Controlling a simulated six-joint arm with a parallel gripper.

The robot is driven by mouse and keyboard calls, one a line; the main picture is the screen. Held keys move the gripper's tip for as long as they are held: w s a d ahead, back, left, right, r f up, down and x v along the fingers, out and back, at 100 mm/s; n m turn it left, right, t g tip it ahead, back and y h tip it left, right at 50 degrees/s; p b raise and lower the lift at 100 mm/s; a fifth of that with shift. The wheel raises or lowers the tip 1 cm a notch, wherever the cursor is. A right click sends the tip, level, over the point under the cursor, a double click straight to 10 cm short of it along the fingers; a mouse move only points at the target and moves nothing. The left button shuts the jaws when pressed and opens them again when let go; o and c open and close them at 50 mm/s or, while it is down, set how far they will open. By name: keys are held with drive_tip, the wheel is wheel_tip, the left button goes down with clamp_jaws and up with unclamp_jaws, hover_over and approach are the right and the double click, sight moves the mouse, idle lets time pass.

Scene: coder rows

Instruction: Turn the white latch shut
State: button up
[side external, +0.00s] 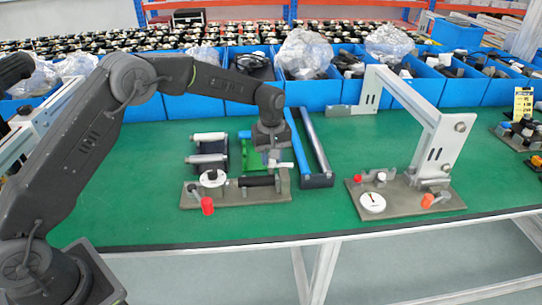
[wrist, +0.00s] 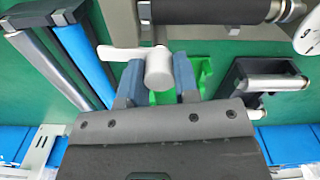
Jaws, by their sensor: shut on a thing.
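The white latch (wrist: 159,68) is between the two blue-grey fingers of my gripper (wrist: 157,84) in the wrist view. Its thin lever (wrist: 115,52) sticks out to the left past the left finger. My gripper is shut on the latch's round white body. In the side view my gripper (side external: 272,155) is low over the right end of a grey fixture plate (side external: 240,195), and the latch lever (side external: 285,165) shows just to its right. The fixture carries a black roller (side external: 257,181). The far side of the latch is hidden.
The fixture also holds a white dial (side external: 213,178) and a red knob (side external: 207,205). A blue-and-grey rail tray (side external: 317,181) stands close right of my gripper. A second fixture with a tall white bracket (side external: 440,140) stands further right. Blue bins (side external: 310,94) line the back.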

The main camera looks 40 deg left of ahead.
drive_tip(key=m, duration=0.8)
drive_tip(key=shift+d+m, duration=0.1)
drive_tip(key=shift+m, duration=0.3)
drive_tip(key=m, duration=0.4)
drive_tip(key=shift+m, duration=2)
drive_tip(key=o, duration=0.9)
